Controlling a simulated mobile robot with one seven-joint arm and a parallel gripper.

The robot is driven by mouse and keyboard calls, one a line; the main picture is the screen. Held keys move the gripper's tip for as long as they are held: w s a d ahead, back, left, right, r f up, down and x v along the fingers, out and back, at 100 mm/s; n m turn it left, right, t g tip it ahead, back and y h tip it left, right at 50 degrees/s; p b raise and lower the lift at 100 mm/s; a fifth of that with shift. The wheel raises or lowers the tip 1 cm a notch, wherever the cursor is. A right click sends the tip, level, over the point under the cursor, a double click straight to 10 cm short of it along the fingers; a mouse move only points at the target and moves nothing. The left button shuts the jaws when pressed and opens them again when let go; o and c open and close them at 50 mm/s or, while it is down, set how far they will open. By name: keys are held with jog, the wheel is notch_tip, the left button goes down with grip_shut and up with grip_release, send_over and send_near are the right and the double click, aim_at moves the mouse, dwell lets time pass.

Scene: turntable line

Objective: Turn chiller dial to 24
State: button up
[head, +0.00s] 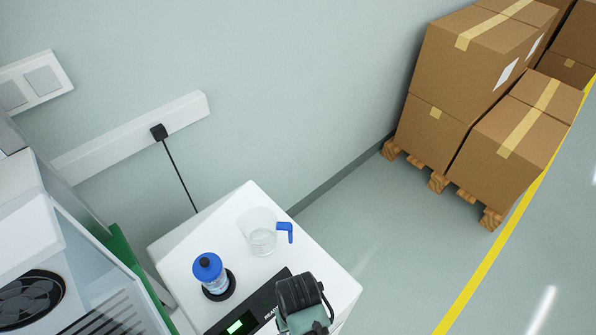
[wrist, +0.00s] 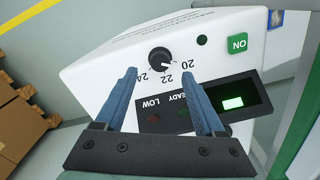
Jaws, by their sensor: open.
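The chiller (wrist: 110,48) is a white box, seen upside down in the wrist view. Its dial (wrist: 158,57) is a small black knob with the marks 20, 22 and 24 beside it. A pale pointer line on the knob seems to lie toward 20 or between 20 and 22. My gripper (wrist: 163,72) is open, its two blue fingers apart with the dial between and just beyond their tips. Neither finger appears to touch it. In the head view, my arm hides part of the chiller top (head: 325,270) and the dial does not show.
A green ON button (wrist: 237,44) and a dark panel with a lit green display (wrist: 232,103) are near the right finger. A blue-capped bottle (head: 209,270) and a clear jug (head: 260,232) stand on the chiller top. Boxes on pallets (head: 470,110) stand at the right.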

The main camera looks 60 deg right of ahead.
jog(key=shift+f, duration=2.75)
jog(key=shift+c, duration=0.3)
grip_shut()
